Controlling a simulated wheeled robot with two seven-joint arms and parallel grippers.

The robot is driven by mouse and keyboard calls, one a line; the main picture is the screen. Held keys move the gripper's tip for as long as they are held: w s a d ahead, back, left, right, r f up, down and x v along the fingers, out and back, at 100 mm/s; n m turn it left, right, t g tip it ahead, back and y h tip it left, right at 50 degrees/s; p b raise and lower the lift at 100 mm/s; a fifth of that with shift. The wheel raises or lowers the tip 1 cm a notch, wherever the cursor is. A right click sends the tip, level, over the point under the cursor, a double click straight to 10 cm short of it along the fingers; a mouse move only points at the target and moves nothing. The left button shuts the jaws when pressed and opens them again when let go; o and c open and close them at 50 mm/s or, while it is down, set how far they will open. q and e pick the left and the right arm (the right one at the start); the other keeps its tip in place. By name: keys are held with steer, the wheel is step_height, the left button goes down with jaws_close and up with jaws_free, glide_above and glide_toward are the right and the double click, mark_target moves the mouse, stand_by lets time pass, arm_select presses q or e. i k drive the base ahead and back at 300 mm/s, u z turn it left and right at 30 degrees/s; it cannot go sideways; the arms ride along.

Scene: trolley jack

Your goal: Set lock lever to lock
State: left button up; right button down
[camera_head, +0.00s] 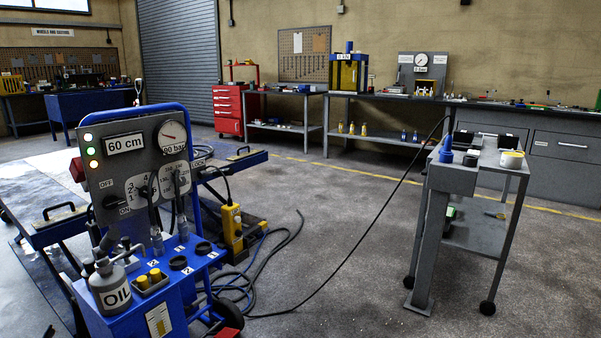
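A blue wheeled trolley (190,268) stands at the front left with an upright grey control panel (105,170). The panel has a "60 cm" display (124,144), a round pressure gauge (172,136), and OFF and ON labels around a knob at its lower left. A LOCK label (198,163) is at its right edge. Dark levers or handles (178,184) stand in front of the dial plates; which one is the lock lever, and its exact setting, I cannot tell. Neither of my grippers is in view.
A grey wheeled cart (454,180) with a white pot (511,160) stands at the right. A yellow control box (232,228) stands behind the trolley. The middle floor is otherwise clear.

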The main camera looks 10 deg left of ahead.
mark_target(230, 172)
steer(key=z, duration=0.05)
steer(key=i, duration=0.9)
steer(key=u, duration=1.05)
steer(key=i, duration=0.65)
steer(key=u, duration=0.7)
